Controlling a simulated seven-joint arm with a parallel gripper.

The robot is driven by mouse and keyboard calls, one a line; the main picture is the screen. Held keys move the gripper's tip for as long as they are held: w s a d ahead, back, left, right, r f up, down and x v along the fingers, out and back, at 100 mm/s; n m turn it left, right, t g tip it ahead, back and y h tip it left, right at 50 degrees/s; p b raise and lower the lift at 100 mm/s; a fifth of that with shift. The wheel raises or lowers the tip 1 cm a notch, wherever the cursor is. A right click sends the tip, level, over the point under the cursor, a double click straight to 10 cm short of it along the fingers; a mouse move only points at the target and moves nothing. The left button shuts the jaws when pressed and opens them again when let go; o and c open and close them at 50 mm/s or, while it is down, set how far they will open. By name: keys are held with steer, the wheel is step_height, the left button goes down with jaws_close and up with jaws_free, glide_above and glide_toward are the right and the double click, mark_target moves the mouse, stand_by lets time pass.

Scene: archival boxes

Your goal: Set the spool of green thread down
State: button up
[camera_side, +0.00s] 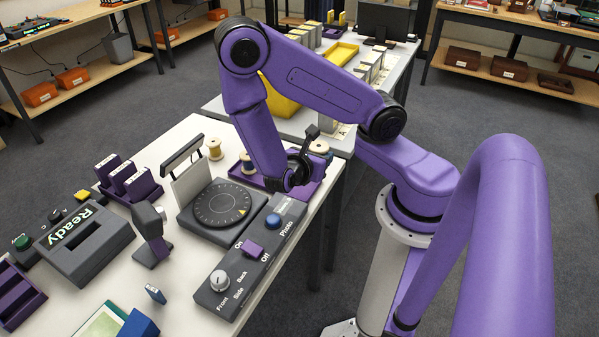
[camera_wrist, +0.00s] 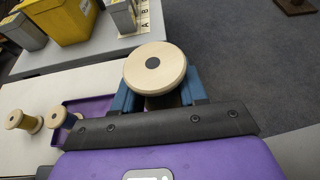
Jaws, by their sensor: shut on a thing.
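A spool (camera_wrist: 155,66) with a pale wooden end and dark centre hole sits between the blue fingers of my gripper (camera_wrist: 156,92) in the wrist view. My gripper is shut on it. Its thread is hidden below the wide end, so I cannot tell its colour. In the side view the spool's wooden end (camera_side: 319,146) shows just right of my wrist, by the right end of the purple tray (camera_side: 306,192). My arm covers much of the tray there. I cannot tell whether the spool touches the tray.
A spool of tan thread (camera_side: 215,149) stands on the white table left of the tray. A spool of blue thread (camera_side: 248,163) stands at the tray's left end. A dark turntable (camera_side: 222,203) and a control panel (camera_side: 248,256) are close in front. The table's right edge is near.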

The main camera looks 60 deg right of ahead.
steer(key=w+f, duration=0.2)
steer(key=w+d+f, duration=0.1)
steer(key=w+f, duration=0.1)
steer(key=w+d+f, duration=0.1)
steer(key=w+f, duration=0.1)
steer(key=shift+d+f, duration=0.2)
steer(key=shift+w+f, duration=0.15)
steer(key=shift+f, duration=0.75)
steer(key=shift+w+f, duration=0.1)
steer(key=shift+f, duration=0.75)
steer(key=shift+f, duration=0.6)
steer(key=o, duration=1.1)
steer(key=shift+c, duration=0.2)
